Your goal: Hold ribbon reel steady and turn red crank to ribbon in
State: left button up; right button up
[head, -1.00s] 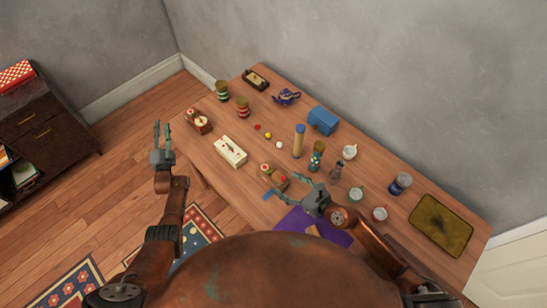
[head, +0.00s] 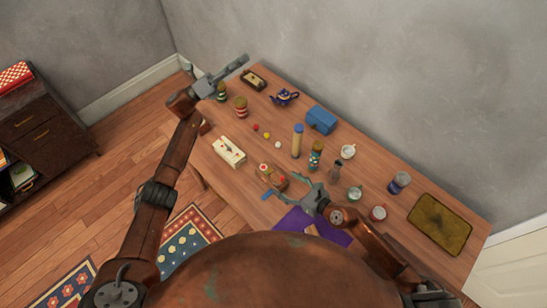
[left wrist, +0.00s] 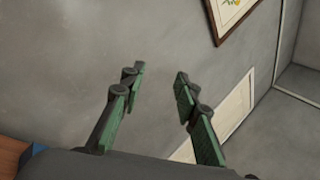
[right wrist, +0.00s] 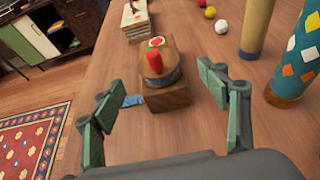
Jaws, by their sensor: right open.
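The ribbon reel (head: 277,181) is a small wooden block near the table's front edge, with a blue ribbon (head: 267,196) coming from its side. In the right wrist view the reel (right wrist: 165,92) stands upright with a red crank knob (right wrist: 155,60) on top, and the ribbon (right wrist: 132,100) lies at its left. My right gripper (head: 295,189) is open and empty, its fingers pointing at the reel from the right, apart from it. My left gripper (head: 236,66) is raised over the table's far-left end, away from the reel. Its fingers (left wrist: 160,74) are apart with nothing between them.
A cream box (head: 229,151) stands left of the reel. A tan cylinder (head: 297,141) and a patterned jar (head: 316,155) stand behind it. Small balls (head: 266,136), a teapot (head: 285,97), a blue box (head: 321,119) and cups lie further back. A purple cloth (head: 295,222) is in front.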

aim_at(274, 176)
pick_arm(q)
jog(key=s+d+f+m+g+y, duration=0.35)
jog(key=s+d+m+g, duration=0.3)
jog(key=d, duration=0.25)
jog(key=s+d+f+m+g+y, duration=0.3)
jog(key=s+d+f+m+g, duration=0.15)
jog(key=s+d, duration=0.3)
pick_arm(e)
jog(key=shift+w+a+f, duration=0.15)
jog(key=shift+w+a, duration=0.05)
jog(key=shift+w, duration=0.05)
pick_arm(q)
jog(key=s+a+f+m+y, duration=0.3)
jog(key=f+y, duration=0.3)
jog(key=f, duration=0.2)
jog(key=s+a+f+m+y, duration=0.3)
jog(key=s+f+m+y, duration=0.1)
jog(key=f, duration=0.5)
jog(key=shift+s+f+y, duration=0.15)
jog(key=shift+s+y, duration=0.3)
jog(key=shift+y, duration=0.4)
pick_arm(e)
jog(key=shift+x, duration=3.55)
jog(key=shift+c, duration=0.4)
